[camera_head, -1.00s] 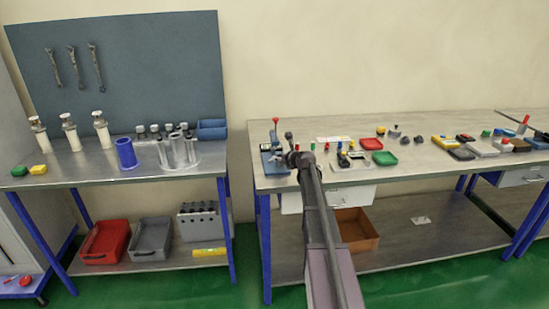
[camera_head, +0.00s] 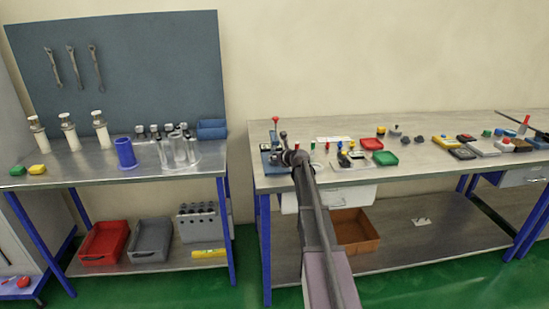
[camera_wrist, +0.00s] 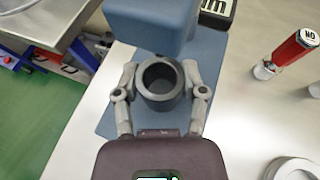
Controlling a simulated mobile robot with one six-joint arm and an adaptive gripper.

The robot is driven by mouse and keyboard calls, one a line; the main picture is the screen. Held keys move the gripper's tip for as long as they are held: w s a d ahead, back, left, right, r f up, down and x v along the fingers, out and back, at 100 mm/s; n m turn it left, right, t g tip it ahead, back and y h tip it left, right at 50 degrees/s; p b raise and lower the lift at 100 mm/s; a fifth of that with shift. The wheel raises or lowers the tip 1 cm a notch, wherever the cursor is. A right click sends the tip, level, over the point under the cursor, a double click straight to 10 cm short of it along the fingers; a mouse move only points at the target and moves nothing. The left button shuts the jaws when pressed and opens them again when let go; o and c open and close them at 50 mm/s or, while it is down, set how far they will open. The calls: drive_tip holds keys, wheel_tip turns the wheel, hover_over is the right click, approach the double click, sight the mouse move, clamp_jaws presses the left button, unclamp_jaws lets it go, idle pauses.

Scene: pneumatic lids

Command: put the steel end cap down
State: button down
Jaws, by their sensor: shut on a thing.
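In the wrist view, the steel end cap (camera_wrist: 163,83) is a dark grey round piece with a deep round opening facing the camera. The fingers of my gripper (camera_wrist: 160,84) are shut on it from left and right. It is over the blue base plate (camera_wrist: 110,118) of a bench fixture, close to the fixture's blue upper block (camera_wrist: 150,30). I cannot tell whether the cap touches the plate. In the head view, the blue fixture (camera_head: 267,160) stands at the left end of the right bench. There the cap is not distinguishable behind my arm.
A red cylinder (camera_wrist: 293,48) stands right of the fixture in the wrist view, with a pale ring (camera_wrist: 292,170) at the lower right. Bare bench top (camera_wrist: 235,125) lies between. A floor gap separates the left bench (camera_head: 80,168).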

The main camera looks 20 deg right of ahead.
drive_tip(key=shift+f, duration=0.15)
drive_tip(key=shift+c, duration=0.8)
unclamp_jaws()
drive_tip(key=shift+r, duration=0.2)
drive_tip(key=shift+s+r, duration=0.1)
drive_tip(key=shift+s, duration=0.05)
drive_tip(key=p+v, duration=0.4)
drive_tip(key=v, duration=0.7)
drive_tip(key=shift+s+p, duration=0.35)
drive_tip(key=shift+p, duration=0.05)
drive_tip(key=shift+r, duration=0.1)
